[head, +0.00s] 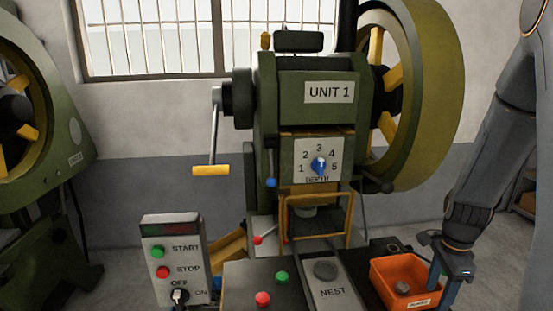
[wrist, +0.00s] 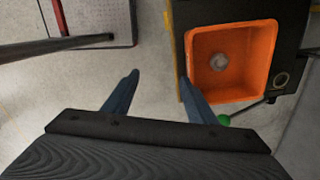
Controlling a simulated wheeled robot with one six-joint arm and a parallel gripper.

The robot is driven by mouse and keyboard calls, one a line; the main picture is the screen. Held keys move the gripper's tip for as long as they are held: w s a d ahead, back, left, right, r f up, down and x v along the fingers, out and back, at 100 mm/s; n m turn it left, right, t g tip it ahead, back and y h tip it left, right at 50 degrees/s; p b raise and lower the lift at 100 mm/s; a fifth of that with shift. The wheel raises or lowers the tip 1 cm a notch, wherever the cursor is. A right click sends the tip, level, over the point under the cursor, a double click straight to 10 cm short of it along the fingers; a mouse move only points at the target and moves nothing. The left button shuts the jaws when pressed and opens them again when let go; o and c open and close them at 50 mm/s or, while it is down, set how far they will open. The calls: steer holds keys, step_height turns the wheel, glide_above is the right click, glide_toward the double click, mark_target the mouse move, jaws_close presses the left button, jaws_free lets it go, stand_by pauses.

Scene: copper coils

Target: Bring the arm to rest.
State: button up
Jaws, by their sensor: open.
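My gripper (wrist: 158,95) is open and empty in the wrist view, its two blue fingers spread apart over the grey floor. In the head view my arm comes down at the right, and the gripper (head: 449,287) is beside the right edge of an orange bin (head: 384,273). The bin also shows in the wrist view (wrist: 205,92), just beyond the right finger. A small round grey piece (head: 402,288) lies inside the bin. It also shows in the wrist view (wrist: 219,61).
A green press marked UNIT 1 (head: 318,75) stands in the middle with a large flywheel (head: 440,90). A control box (head: 172,250) with START and STOP buttons stands at front left. A plate marked NEST (head: 333,295) lies left of the bin. Bare floor (wrist: 150,40) shows between the fingers.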

steer(key=s+a+r+n, duration=0.3)
steer(key=a+n, duration=0.3)
steer(key=a, duration=0.1)
steer(key=s+a+r+n, duration=0.2)
steer(key=a+r+n, duration=0.1)
steer(key=a+n, duration=0.4)
steer(key=s+a+r+n+t, duration=0.1)
steer(key=s+a+r+n, duration=0.2)
steer(key=a+n, duration=0.3)
steer(key=shift+s+a+r+n, duration=0.2)
steer(key=shift+s+a+n, duration=0.15)
steer(key=shift+a, duration=0.6)
